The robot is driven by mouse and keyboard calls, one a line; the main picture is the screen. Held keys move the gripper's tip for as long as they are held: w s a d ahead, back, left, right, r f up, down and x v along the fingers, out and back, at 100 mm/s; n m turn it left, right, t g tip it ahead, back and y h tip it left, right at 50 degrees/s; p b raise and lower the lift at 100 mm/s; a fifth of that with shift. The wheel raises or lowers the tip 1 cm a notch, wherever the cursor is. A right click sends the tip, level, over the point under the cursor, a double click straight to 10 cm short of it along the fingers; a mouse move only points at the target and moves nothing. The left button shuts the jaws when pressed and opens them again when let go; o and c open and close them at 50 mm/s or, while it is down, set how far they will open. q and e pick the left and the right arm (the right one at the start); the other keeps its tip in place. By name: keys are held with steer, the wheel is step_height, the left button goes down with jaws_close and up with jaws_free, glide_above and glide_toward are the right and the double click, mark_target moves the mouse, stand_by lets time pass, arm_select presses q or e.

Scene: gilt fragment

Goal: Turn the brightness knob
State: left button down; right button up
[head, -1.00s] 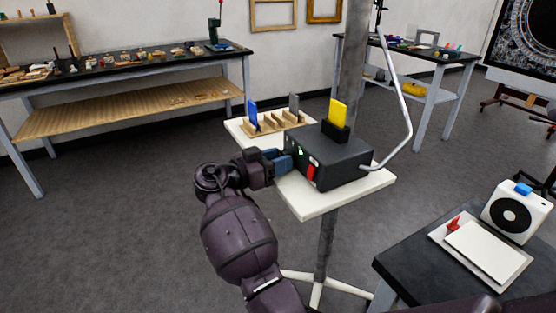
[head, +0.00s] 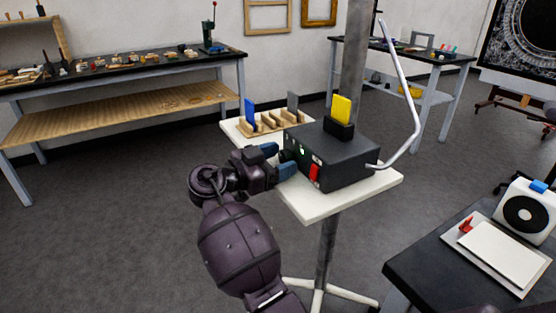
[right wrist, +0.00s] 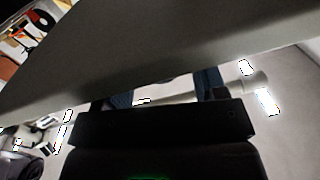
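A black control box (head: 335,158) sits on a white stand top (head: 318,205) in the head view. Its front face carries a green light (head: 302,151) and a red switch (head: 314,173). A dark round knob (head: 287,156) seems to show at the face's left end, partly hidden by my fingers. My right gripper (head: 279,160) is at that end, its blue-tipped fingers apart on either side of the knob; contact cannot be told. In the right wrist view the fingers (right wrist: 163,90) also stand apart, and the knob cannot be made out. My left gripper is not in view.
A yellow block (head: 341,109) stands in a holder on the box. A wooden rack (head: 270,124) with upright plates is behind. A grey post (head: 352,60) and a bent pale tube (head: 407,100) rise close by. A dark table (head: 430,268) is at lower right.

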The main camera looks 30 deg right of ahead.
steer(key=shift+a, duration=0.1)
steer(key=s+a, duration=0.1)
steer(key=a, duration=0.9)
steer(key=shift+a, duration=0.3)
steer(key=shift+f, duration=0.15)
